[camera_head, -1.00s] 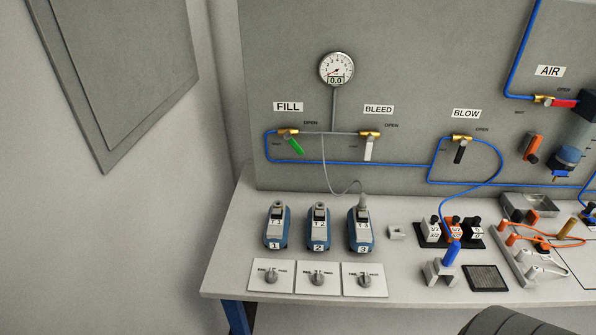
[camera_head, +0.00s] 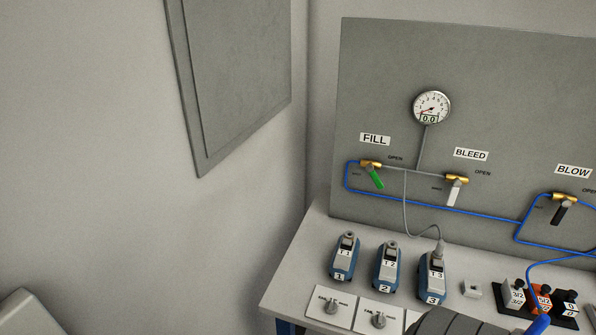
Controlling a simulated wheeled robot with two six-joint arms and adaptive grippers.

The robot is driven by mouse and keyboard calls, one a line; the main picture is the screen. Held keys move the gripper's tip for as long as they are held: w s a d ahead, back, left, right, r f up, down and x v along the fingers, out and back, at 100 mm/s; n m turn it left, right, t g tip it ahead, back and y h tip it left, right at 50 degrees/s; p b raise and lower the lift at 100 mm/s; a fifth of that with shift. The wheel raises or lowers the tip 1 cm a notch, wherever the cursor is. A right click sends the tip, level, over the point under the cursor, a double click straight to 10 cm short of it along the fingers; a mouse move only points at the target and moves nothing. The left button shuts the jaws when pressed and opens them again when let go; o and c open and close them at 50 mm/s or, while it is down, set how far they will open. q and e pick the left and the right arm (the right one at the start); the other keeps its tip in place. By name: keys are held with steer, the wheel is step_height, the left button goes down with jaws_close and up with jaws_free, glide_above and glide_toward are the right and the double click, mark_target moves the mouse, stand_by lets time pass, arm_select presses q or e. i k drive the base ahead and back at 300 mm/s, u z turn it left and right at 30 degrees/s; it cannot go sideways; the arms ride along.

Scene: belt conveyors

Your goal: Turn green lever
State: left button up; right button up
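The green lever (camera_head: 376,178) hangs from a brass valve (camera_head: 370,164) under the FILL label (camera_head: 375,139) on the grey back panel. It slants down and to the right, away from the OPEN mark beside the valve. Neither gripper's fingers show in the head view. A dark rounded part at the bottom right, over the bench's front edge, seems to be part of my own arm.
A white lever (camera_head: 455,190) under BLEED and a black lever (camera_head: 562,212) under BLOW are to the right. A pressure gauge (camera_head: 431,107) reads 0.0. Several blue-grey devices (camera_head: 387,266) and knob plates (camera_head: 379,317) stand on the bench (camera_head: 312,245) below.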

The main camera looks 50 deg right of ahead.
mark_target(370, 168)
steer(key=u, duration=0.85)
steer(key=k, duration=0.95)
steer(key=z, duration=0.8)
